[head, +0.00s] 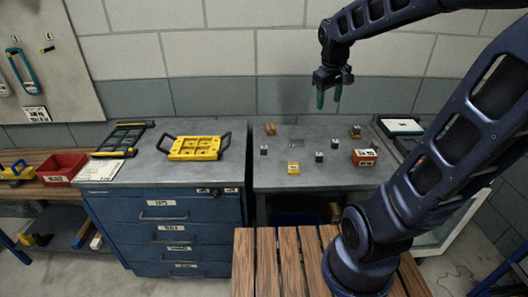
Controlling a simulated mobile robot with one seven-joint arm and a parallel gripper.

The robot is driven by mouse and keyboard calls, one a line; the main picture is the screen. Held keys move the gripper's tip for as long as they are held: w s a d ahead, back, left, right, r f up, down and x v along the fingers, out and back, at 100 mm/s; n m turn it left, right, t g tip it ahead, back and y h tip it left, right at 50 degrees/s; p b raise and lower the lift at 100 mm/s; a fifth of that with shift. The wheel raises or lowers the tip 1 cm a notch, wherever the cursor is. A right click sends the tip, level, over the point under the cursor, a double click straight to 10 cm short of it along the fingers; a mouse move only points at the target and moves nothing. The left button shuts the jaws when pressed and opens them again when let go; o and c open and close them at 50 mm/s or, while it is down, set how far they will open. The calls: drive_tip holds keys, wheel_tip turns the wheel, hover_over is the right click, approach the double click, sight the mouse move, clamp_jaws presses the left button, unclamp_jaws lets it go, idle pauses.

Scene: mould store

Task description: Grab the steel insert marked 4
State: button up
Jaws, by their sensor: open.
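Several small blocks stand on the grey top of the right bench. Three look grey or dark like steel: one at the left (264,150), one in the middle (319,156) and one a little farther back (335,143). Pale marks show on them, but they are too small to read, so I cannot tell which is marked 4. My gripper (329,100) points down above the back of this bench, near the wall. Its two fingers are apart with nothing between them. It is clear of all the blocks.
A yellow tray with dark handles (195,148) sits on the blue drawer cabinet (165,222). A slatted wooden surface (268,262) lies in front.

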drive_tip(key=w+a+f+n+g, duration=0.1)
drive_tip(key=w+a+f+n, duration=0.2)
drive_tip(key=w+a, duration=0.3)
drive_tip(key=n+g+h, duration=0.2)
drive_tip(key=n+h, duration=0.2)
drive_tip(key=n, duration=0.5)
approach(264, 147)
drive_tip(key=shift+y, duration=0.3)
drive_tip(key=shift+d+x, duration=0.2)
drive_tip(key=shift+x, duration=4.9)
drive_tip(key=shift+r, duration=0.15)
clamp_jaws()
drive_tip(key=shift+r, duration=0.1)
